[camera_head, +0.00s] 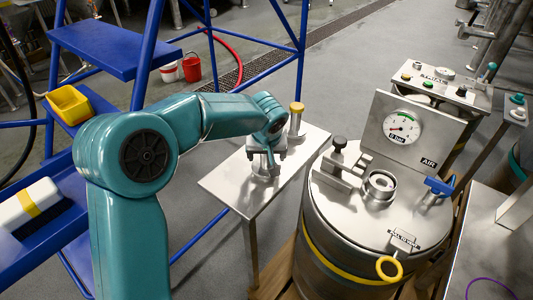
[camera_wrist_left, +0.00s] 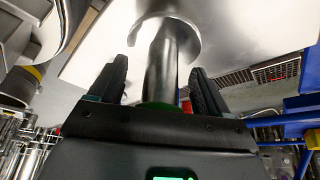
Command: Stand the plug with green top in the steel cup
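The plug with green top shows in the left wrist view as a grey steel shaft (camera_wrist_left: 161,70) with a sliver of green at its near end, by my palm. My left gripper (camera_wrist_left: 160,80) is open around it, with a gap between each finger and the shaft. In the head view my left gripper (camera_head: 266,150) is over the small steel table (camera_head: 226,187) and hides most of the plug. A round steel cup (camera_head: 380,185) sits on the drum lid to the right, apparently the task's cup. My right gripper is not in view.
A yellow-topped plug (camera_head: 297,118) stands close behind my left gripper on the table. Around the cup on the drum lid (camera_head: 337,206) are a clamp with a black knob (camera_head: 340,143), a gauge panel (camera_head: 412,128), a blue valve handle (camera_head: 439,186) and a yellow ring (camera_head: 389,268).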

